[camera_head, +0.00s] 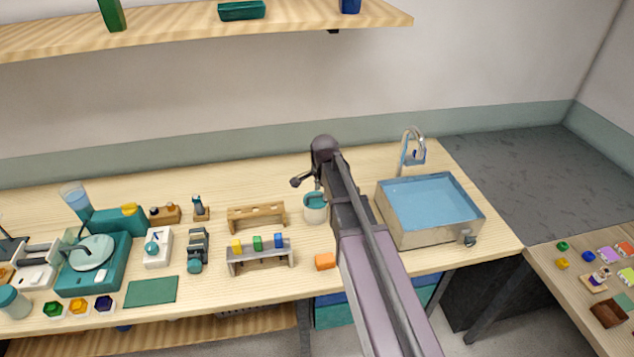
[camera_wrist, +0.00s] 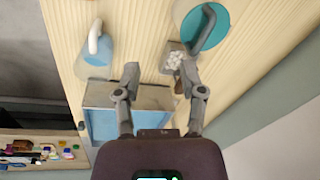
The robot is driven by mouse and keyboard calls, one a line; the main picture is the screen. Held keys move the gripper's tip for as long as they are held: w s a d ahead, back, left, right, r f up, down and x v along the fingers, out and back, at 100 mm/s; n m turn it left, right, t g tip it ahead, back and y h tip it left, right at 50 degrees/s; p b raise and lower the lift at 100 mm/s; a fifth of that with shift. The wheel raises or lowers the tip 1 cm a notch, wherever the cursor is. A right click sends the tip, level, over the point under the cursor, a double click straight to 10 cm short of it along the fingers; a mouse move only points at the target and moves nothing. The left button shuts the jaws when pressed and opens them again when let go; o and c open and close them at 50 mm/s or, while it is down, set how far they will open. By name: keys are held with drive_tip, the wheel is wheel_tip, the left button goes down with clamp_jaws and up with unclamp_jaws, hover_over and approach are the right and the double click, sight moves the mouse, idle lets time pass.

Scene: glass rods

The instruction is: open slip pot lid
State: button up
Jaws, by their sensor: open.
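The slip pot (camera_head: 315,213) is a pale round pot on the bench, right of the wooden racks. Its teal lid (camera_head: 314,198) is on it. In the wrist view the teal lid (camera_wrist: 221,24) is at the top right, crossed by a curved grey handle (camera_wrist: 206,30). My gripper (camera_head: 306,183) is just above and behind the pot in the head view, partly hidden by my arm. In the wrist view my gripper (camera_wrist: 159,72) is open with nothing held between its fingers. The lid lies beyond the right fingertip, apart from it.
A small box of white pieces (camera_wrist: 173,59) stands near the right finger. A pale blue vessel with a white handle (camera_wrist: 95,58) is left. An orange block (camera_head: 325,261) lies in front.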

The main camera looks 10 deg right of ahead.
sight(317, 196)
drive_tip(key=w+r+m+p, duration=0.3)
drive_tip(key=w+r+m, duration=0.1)
drive_tip(key=w, duration=0.1)
drive_tip(key=shift+w+r, duration=0.3)
drive_tip(key=shift+w, duration=0.1)
drive_tip(key=shift+f, duration=0.2)
drive_tip(key=w+f+b, duration=0.1)
drive_tip(key=f+b, duration=0.7)
drive_tip(key=b, duration=0.1)
drive_tip(key=w+f+b, duration=0.1)
drive_tip(key=f+b, duration=0.3)
drive_tip(key=f, duration=0.1)
drive_tip(key=shift+w, duration=0.35)
idle(0.3)
clamp_jaws()
